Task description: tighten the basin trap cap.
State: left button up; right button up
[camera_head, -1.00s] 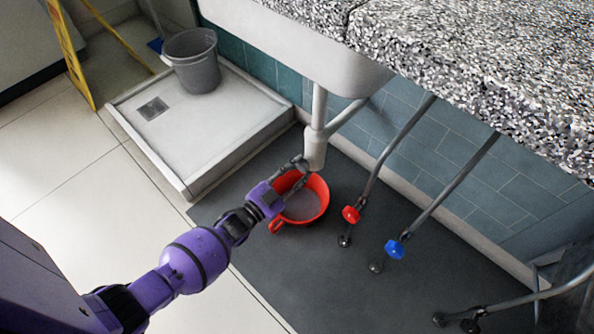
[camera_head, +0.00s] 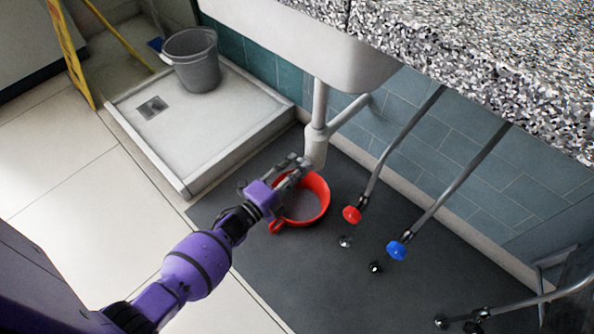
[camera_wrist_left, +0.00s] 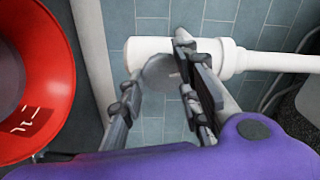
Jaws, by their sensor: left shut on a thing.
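The white basin trap (camera_head: 316,143) hangs under the basin, above the red bowl. My left gripper (camera_head: 301,166) is at the bottom of the trap, with one finger on each side of the cap in the wrist view (camera_wrist_left: 160,76). It is shut on the cap. In the head view the gripper hides the cap. My right gripper is in neither view.
The red bowl (camera_head: 323,206) stands on the dark mat (camera_head: 290,265) under the trap. To its right are pipes with a red valve handle (camera_head: 352,215) and a blue one (camera_head: 396,250). A grey bucket (camera_head: 193,62) stands in the shower tray (camera_head: 185,125).

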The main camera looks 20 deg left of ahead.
pick_arm(q)
jog(key=shift+d+f+m, duration=0.2)
jog(key=shift+m, duration=0.9)
jog(key=o, duration=1)
jog(key=shift+f, duration=0.1)
jog(key=shift+o, duration=0.2)
jog(key=v, duration=1.2)
